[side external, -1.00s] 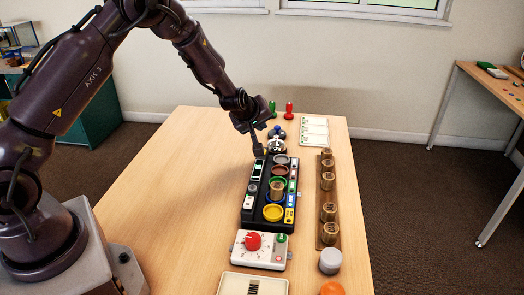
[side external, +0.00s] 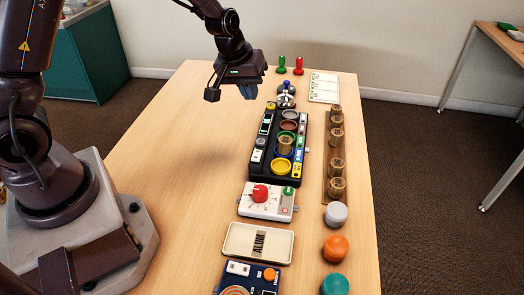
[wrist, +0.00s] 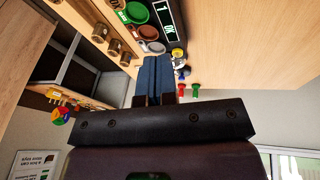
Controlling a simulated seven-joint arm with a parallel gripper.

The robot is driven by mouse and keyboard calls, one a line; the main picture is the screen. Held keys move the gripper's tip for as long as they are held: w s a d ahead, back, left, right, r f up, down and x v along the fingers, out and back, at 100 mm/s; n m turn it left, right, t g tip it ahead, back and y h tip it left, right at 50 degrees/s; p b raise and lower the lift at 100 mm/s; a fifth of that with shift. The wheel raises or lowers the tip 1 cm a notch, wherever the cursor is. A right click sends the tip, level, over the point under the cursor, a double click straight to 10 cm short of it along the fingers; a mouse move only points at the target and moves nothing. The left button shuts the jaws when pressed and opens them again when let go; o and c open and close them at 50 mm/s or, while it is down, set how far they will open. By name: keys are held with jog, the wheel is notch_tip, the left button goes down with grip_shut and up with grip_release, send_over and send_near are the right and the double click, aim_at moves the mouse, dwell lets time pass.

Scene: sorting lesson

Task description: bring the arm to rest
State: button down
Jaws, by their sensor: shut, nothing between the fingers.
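My gripper (side external: 248,92) hangs in the air above the far left part of the table (side external: 190,150), left of the service bell and clear of everything on the table. In the wrist view my gripper (wrist: 153,75) has its two blue fingers together with nothing between them. The black sorting unit (side external: 262,170) stands on the table below and to the right of my gripper, with coloured round dishes and one brown cup (side external: 285,145) in it.
A wooden rack (side external: 333,150) with several brown cups stands to the right. A white box with a red dial (side external: 260,194), a cream tray (side external: 232,240) and grey, orange and teal round pieces lie nearer. Green and red pegs (side external: 298,66) stand at the back. The table's left side is clear.

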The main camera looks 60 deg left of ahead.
jog(key=s+d+r+m+t, duration=0.1)
jog(key=s+d+r+m, duration=0.2)
jog(key=s+r, duration=0.6)
jog(key=s+d+r+m, duration=0.3)
jog(key=s+r, duration=0.6)
jog(key=s, duration=0.3)
jog(key=shift+s+d+m+t, duration=0.15)
jog(key=shift+s+m+t, duration=0.2)
jog(key=shift+m, duration=0.35)
